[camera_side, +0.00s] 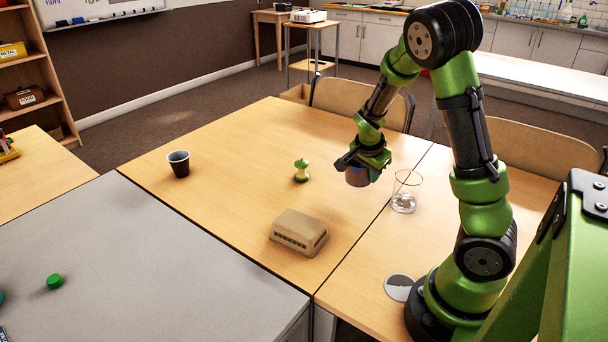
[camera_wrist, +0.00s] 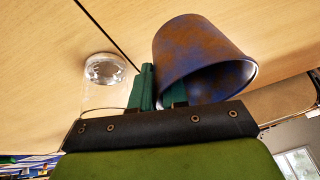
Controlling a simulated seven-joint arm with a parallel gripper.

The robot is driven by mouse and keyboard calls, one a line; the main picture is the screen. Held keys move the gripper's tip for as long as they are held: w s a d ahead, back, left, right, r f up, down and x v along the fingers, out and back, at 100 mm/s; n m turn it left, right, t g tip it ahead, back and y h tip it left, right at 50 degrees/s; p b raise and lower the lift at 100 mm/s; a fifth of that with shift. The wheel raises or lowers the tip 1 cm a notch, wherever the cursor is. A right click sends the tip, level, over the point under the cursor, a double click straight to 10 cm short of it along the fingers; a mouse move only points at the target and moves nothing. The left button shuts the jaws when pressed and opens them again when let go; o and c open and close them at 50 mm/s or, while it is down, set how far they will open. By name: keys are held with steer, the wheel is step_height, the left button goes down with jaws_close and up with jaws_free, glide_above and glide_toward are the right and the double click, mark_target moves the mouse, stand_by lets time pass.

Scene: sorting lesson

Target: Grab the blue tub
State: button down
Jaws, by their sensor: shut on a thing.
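The blue tub (camera_side: 357,179), mottled blue and rusty brown, hangs at the end of my arm in the side view. In the wrist view the tub (camera_wrist: 200,48) fills the upper right, its open mouth towards the camera. My gripper (camera_side: 365,163) is shut on the tub. In the wrist view my gripper (camera_wrist: 160,90) has one green finger outside the tub's wall, and the other is partly hidden at its rim. I cannot tell whether the tub's base touches the table.
A clear glass (camera_side: 404,192) stands close to the right of the tub. A green apple core (camera_side: 301,171), a beige carton (camera_side: 299,232) and a dark cup (camera_side: 179,164) are on the wooden table (camera_side: 235,200). A round grey disc (camera_side: 399,287) lies near my base.

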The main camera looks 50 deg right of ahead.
steer(key=shift+s+a, duration=0.5)
steer(key=shift+s, duration=0.1)
stand_by(2.6)
